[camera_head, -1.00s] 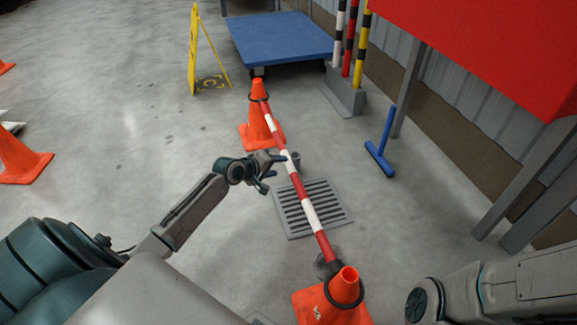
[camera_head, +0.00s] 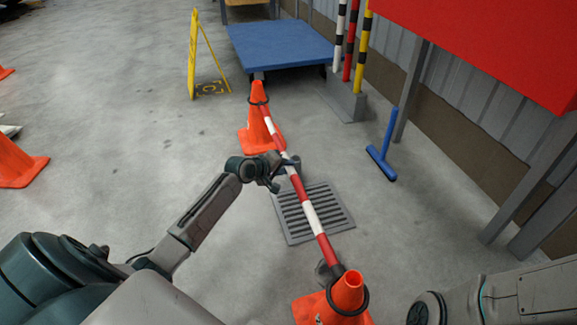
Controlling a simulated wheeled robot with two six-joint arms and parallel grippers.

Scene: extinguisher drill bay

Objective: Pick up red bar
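The red-and-white striped bar (camera_head: 312,217) slopes between two orange cones, with black loops at its ends around the cone tops. My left gripper (camera_head: 282,173) is at the upper middle of the bar, coming from the left. Its fingers look spread, with one reaching to the bar; whether they touch it I cannot tell. Part of the bar is hidden there. My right gripper is out of view; only my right arm shows at the lower right.
The far cone (camera_head: 258,136) and near cone (camera_head: 333,305) stand on the concrete floor by a drain grate (camera_head: 338,210). A red panel (camera_head: 490,40) overhangs the right.

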